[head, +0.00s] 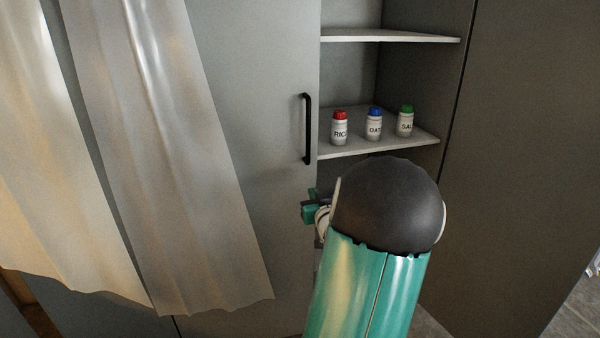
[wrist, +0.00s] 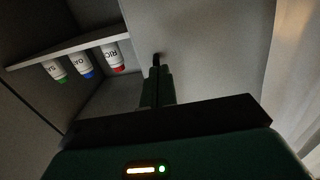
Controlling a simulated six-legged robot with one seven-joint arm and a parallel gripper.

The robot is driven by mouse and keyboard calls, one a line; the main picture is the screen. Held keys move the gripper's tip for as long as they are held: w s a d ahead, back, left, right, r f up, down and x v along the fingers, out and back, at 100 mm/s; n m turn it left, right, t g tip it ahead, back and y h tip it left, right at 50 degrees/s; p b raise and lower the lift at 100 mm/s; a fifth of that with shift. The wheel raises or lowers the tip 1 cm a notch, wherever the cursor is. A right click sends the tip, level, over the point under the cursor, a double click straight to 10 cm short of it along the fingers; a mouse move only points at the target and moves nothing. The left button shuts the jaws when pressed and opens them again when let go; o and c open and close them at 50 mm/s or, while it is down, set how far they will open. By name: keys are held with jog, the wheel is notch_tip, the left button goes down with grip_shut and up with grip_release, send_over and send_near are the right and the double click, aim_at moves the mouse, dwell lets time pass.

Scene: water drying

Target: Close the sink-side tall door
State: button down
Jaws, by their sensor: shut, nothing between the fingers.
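A grey tall door (head: 250,120) with a black vertical handle (head: 306,128) stands left of the open cabinet bay. A large dark panel (head: 530,130) stands right of the bay and reaches toward the floor. I cannot tell which of these is the sink-side door. The grey door surface also shows in the wrist view (wrist: 215,60). My gripper (wrist: 157,68) is shut and empty; in the head view its green part is below the handle, near the grey door's right edge. My arm hides the bay's lower part. Contact with the door cannot be told.
Jars with red (head: 340,127), blue (head: 374,124) and green (head: 405,121) lids stand on the lower shelf (head: 365,148). Another shelf (head: 390,36) is above. Pale cloths (head: 175,150) hang at left. Some floor (head: 580,315) shows at lower right.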

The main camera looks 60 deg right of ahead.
aim_at(305, 167)
jog(key=shift+h, duration=0.3)
jog(key=x, duration=0.9)
jog(key=s+d+x, duration=0.1)
jog(key=x, duration=0.4)
jog(key=shift+a, duration=0.1)
